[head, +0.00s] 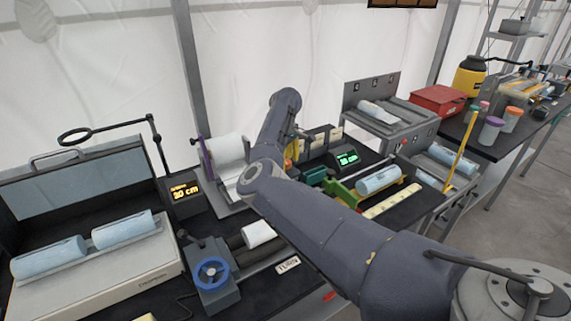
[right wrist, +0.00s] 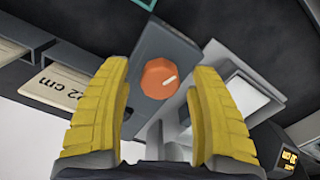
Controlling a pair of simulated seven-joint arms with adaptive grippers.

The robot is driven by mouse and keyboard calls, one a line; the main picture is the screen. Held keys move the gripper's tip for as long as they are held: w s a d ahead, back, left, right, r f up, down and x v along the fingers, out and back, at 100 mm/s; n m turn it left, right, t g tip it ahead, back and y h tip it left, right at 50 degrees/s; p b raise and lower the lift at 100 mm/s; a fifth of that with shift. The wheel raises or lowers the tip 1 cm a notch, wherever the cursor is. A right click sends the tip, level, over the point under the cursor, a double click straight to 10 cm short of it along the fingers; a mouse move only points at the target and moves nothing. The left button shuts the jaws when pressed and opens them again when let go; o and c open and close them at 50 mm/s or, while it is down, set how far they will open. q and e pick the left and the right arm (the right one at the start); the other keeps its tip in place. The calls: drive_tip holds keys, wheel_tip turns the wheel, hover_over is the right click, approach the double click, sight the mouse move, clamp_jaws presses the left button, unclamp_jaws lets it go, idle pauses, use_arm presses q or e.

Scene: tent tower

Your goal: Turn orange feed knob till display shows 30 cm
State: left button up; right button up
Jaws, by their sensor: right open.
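The orange feed knob (right wrist: 159,79) is round, with a white pointer line aimed right and slightly up in the right wrist view. It sits on a dark grey panel (right wrist: 165,45). My right gripper (right wrist: 158,90) is open, with one yellow finger on each side of the knob; contact cannot be told. In the head view my right arm largely hides this gripper (head: 291,147) and the knob. A green display (head: 347,159) has digits too small to read surely. An amber display (head: 185,191) at left reads 30 cm. My left gripper is not in view.
A white roll (head: 229,154) stands left of my arm. A blue handwheel (head: 211,273) is at front. Pale cards stand behind the green display; one card (right wrist: 65,88) reads 22 cm in the wrist view. Blue rolls (head: 125,229) lie at left.

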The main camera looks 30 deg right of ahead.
sight(286, 161)
wheel_tip(286, 161, up, 12)
drive_tip(key=shift+f, duration=0.2)
idle(0.5)
